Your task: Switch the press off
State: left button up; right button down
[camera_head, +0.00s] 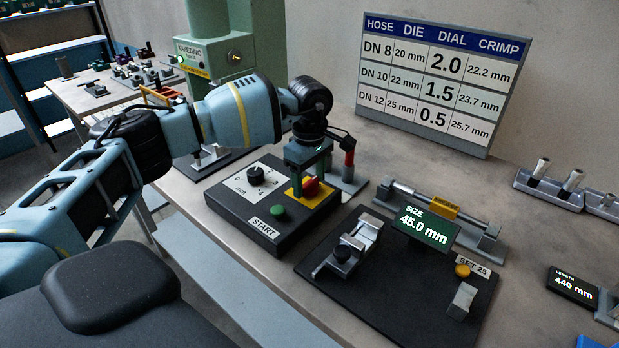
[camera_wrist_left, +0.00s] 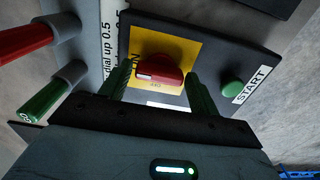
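The press switch is a red rotary knob on a yellow plate (camera_head: 294,193) on the dark control box (camera_head: 236,219). In the wrist view the red knob (camera_wrist_left: 160,72) lies between my left gripper's two green fingers (camera_wrist_left: 158,88). The fingers are spread, one on each side of the knob; I cannot tell whether they touch it. "ON" is printed beside the knob, and a small label on it is hard to read. In the head view my left gripper (camera_head: 308,172) hangs over the yellow plate and partly hides the knob (camera_head: 311,186). My right gripper is not in view.
The box also carries a black dial (camera_head: 256,175) and a green START button (camera_head: 278,212). The green press (camera_head: 213,55) stands behind. A fixture with a size display (camera_head: 424,227) is to the right. Red- and green-handled parts (camera_wrist_left: 25,38) sit close by in the wrist view.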

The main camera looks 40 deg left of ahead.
pick_arm(q)
jog(key=c, duration=0.6)
jog(key=shift+c, duration=0.2)
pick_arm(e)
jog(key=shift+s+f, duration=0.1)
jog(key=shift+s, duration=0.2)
pick_arm(q)
jog(key=shift+r, duration=0.1)
jog(key=n+p, duration=0.1)
jog(key=n, duration=0.2)
jog(key=shift+r+n+p, duration=0.15)
jog(key=shift+n+p, duration=0.15)
jog(key=shift+p, duration=0.1)
jog(key=n+p, duration=0.2)
jog(key=n, duration=0.4)
jog(key=shift+n+p, duration=0.5)
jog(key=shift+n, duration=0.5)
jog(key=n, duration=0.3)
jog(key=shift+n+p, duration=0.3)
jog(key=shift+p, duration=0.05)
jog(key=shift+f+n, duration=0.2)
jog(key=shift+n, duration=1.2)
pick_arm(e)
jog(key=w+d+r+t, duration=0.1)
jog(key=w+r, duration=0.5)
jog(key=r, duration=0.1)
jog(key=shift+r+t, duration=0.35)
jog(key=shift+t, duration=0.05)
